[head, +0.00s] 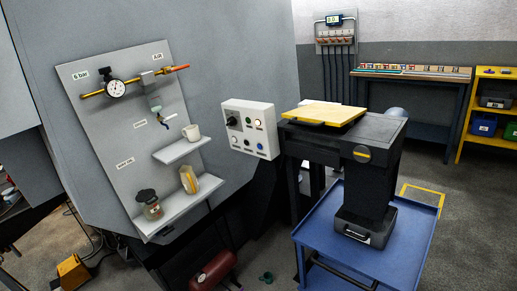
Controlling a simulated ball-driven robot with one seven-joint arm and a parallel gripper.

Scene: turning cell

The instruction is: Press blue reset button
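A pale control box (250,104) is mounted at the front of the large grey machine housing, left of the middle of the picture. Its face carries a black knob (232,121) and several small round buttons or lamps. A small blue button (260,146) shows in the lower right part of that face. Its label is too small to read, and I cannot tell whether it is pressed. Nothing covers the face of the box. My gripper is not in view.
Left of the box is a grey board (105,125) with a gauge and two shelves. Right of it stand a black unit (340,140) bearing a yellow board (325,113), and a blue cart (335,262). A red tank (213,270) lies on the floor below.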

